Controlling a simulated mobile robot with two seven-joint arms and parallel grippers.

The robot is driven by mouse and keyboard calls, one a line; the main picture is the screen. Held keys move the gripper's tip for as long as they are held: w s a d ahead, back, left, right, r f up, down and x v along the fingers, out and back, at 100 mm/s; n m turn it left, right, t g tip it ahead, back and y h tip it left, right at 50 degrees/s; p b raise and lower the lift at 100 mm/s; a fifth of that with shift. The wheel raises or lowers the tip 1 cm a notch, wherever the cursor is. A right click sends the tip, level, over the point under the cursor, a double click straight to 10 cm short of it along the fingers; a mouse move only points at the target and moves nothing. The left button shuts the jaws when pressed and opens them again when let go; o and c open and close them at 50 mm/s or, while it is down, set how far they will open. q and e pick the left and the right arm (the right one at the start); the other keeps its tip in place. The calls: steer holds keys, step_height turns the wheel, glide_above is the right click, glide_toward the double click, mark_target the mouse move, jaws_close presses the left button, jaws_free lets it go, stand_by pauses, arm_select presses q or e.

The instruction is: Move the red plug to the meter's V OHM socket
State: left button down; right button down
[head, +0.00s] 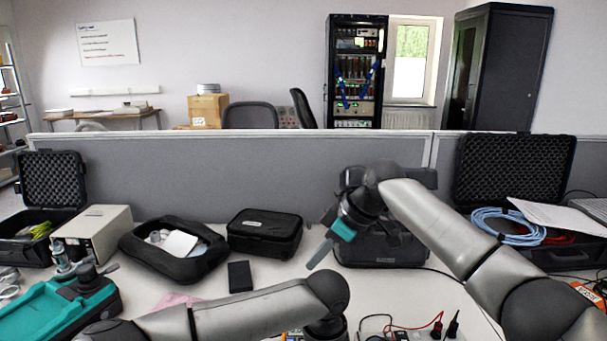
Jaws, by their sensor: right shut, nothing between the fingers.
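A red plug (437,329) stands at the bottom edge of the head view, right of centre, with a red lead running left from it. A black plug (453,326) stands just right of it. The meter and its V OHM socket cannot be made out; only the tops of some small items show along the bottom edge. My right gripper (319,255) is shut and empty, raised above the table, well up and left of the red plug. My left arm crosses the bottom centre, and its gripper is not visible.
A small black box (240,276) lies on the table. An open black bag (174,250), a closed black case (264,233) and a beige instrument (92,234) stand behind. An open case with blue cable (507,226) is at right. A grey partition (250,165) closes the back.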

arm_select(q)
steer(key=shift+s+f+p, duration=0.1)
steer(key=shift+f+p, duration=0.25)
steer(key=shift+p, duration=0.25)
stand_by(0.9)
steer(key=c, duration=0.7)
jaws_free()
steer(key=shift+r, duration=0.15)
steer(key=shift+r+p, duration=2.45)
steer(key=shift+p, duration=0.4)
